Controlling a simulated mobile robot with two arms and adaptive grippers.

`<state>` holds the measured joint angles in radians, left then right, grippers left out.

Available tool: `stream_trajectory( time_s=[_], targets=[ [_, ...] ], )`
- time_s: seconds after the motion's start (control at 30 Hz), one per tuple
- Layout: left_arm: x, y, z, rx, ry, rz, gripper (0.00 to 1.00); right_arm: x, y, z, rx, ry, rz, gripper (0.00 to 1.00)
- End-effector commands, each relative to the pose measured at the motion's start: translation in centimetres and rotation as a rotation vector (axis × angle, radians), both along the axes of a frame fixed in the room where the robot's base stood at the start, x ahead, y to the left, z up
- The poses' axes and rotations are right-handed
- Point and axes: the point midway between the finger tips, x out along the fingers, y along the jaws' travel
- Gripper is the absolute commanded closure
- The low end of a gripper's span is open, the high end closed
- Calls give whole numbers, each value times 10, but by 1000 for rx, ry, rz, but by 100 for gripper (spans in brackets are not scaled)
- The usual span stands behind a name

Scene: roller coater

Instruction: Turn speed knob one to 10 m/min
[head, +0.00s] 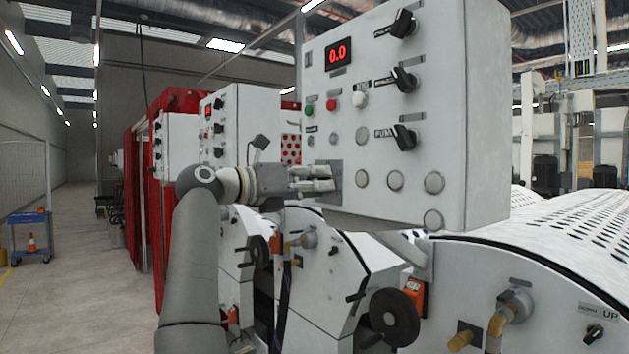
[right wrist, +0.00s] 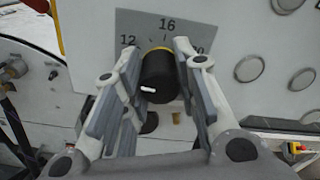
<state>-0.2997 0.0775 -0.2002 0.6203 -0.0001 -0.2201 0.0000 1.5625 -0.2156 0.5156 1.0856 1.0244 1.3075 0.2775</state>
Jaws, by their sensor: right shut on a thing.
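The speed knob (right wrist: 160,78) is black with a yellow ring and a white mark on its near face. In the right wrist view it stands on a grey scale plate (right wrist: 193,23) with the numbers 12, 16 and 20 legible. The fingers of my right gripper (right wrist: 158,66) are on both sides of the knob and shut on it. In the head view my right gripper (head: 332,179) is at the lower left of the white control panel (head: 460,120), at the grey plate, and hides the knob. My left gripper is not in view.
The panel has a red display (head: 338,53) reading 0.0, black switches (head: 403,78) on its right side, and several round grey covers below. Rollers and a black handwheel (head: 394,317) lie under the panel. Open floor (head: 70,300) is at the left.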

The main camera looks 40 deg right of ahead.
Motion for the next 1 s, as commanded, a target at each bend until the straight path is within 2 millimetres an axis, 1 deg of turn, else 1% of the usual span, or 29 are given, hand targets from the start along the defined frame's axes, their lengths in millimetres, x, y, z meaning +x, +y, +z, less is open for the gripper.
stream_trajectory(
  time_s=[0.03, 0.3, 0.67, 0.7, 0.87, 1.0],
  targets=[
    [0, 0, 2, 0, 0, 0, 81, 1, 1, 4, -4, 17, 6, 96],
    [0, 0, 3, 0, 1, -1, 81, 1, 1, 4, 1, 76, 5, 96],
    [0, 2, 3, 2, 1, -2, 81, 1, 1, 4, 0, 79, 6, 96],
    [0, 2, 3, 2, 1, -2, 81, 1, 1, 4, 0, 78, 6, 70],
    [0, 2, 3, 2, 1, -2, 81, 1, 1, 4, -1, 79, 6, 50],
    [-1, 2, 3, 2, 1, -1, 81, 1, 1, 3, 1, 79, 5, 50]
  ],
)
